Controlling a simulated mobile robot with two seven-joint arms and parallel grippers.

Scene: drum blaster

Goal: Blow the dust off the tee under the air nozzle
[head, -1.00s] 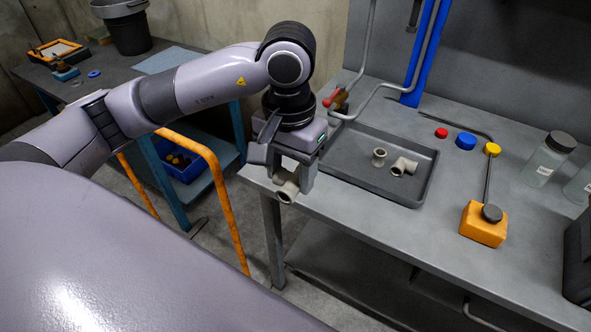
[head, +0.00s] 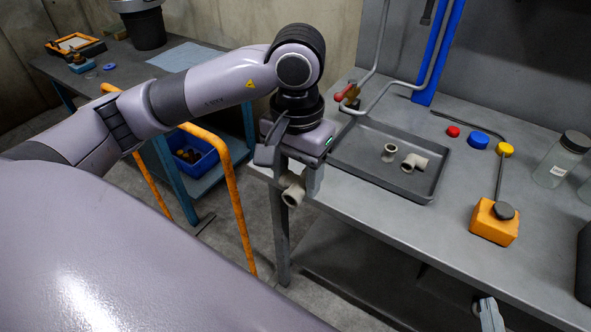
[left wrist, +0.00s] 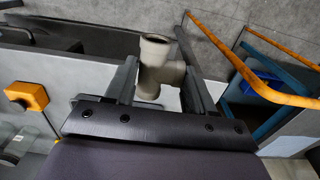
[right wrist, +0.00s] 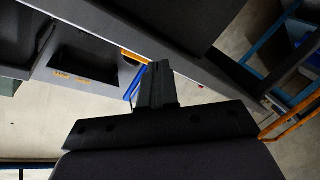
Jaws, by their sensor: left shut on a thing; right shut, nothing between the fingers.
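My left gripper (head: 296,182) is shut on a pale grey-beige tee (head: 293,197), held just off the bench's front left edge. The left wrist view shows the tee (left wrist: 152,70) between the two fingers. Whether dust lies on it cannot be told. A bent grey air pipe (head: 392,86) comes down the back wall to a brass valve with a red handle (head: 345,93), behind my left gripper. The nozzle's mouth is not clearly visible. My right gripper (head: 490,314) shows at the bottom edge; in the right wrist view its fingers (right wrist: 156,86) are together and empty.
A dark tray (head: 432,190) on the bench holds a second tee (head: 414,162) and a short fitting (head: 389,152). An orange block (head: 494,222), coloured caps and a jar (head: 562,160) stand right. An orange rail (head: 232,190) and a blue bin (head: 195,155) are at left.

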